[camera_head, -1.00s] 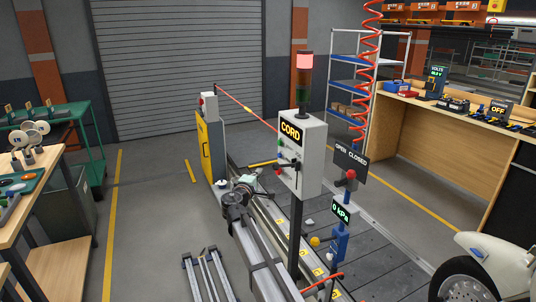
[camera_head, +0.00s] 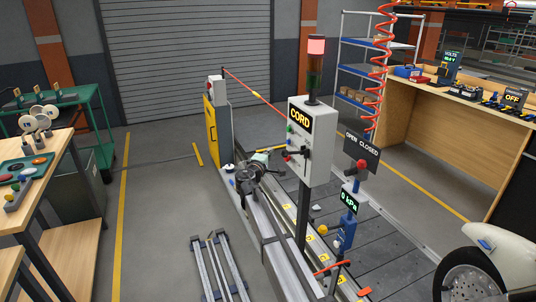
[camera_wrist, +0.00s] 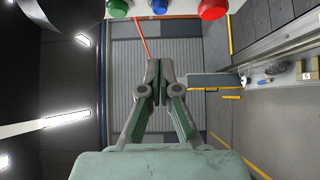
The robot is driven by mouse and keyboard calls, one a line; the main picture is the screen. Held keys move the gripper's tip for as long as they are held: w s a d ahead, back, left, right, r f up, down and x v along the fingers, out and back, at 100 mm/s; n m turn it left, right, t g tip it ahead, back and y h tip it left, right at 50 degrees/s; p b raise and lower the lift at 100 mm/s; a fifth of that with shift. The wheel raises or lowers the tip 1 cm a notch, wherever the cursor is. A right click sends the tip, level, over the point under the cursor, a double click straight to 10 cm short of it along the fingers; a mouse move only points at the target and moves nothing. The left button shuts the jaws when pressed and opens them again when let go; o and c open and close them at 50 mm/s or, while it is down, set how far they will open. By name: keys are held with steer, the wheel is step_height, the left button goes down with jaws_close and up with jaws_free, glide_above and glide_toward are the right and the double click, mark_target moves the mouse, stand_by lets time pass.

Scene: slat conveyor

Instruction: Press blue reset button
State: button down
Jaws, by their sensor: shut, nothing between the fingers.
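The blue button (camera_wrist: 159,6) sits at the top edge of the wrist view, between a green button (camera_wrist: 118,8) and a red button (camera_wrist: 213,9). The three are in a row on a pale control box, cut off by the picture edge. In the head view the grey box (camera_head: 320,150) is labelled CORD and stands on a dark post, with small buttons on its left side. My gripper (camera_wrist: 158,72) is shut and empty, with its fingertips below the blue button in the wrist picture. In the head view it is left of the box; contact with the button cannot be seen.
A black lever switch (camera_head: 303,152) is on the box front. An OPEN/CLOSED sign (camera_head: 362,150) and kPa gauge (camera_head: 349,202) stand to the right. A lit red stack light (camera_head: 316,47) tops the box.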

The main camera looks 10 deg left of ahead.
mark_target(288, 142)
steer(key=w+d+p, duration=0.3)
steer(key=w+d, duration=0.1)
steer(key=w, duration=0.3)
steer(key=shift+w+d+p, duration=0.3)
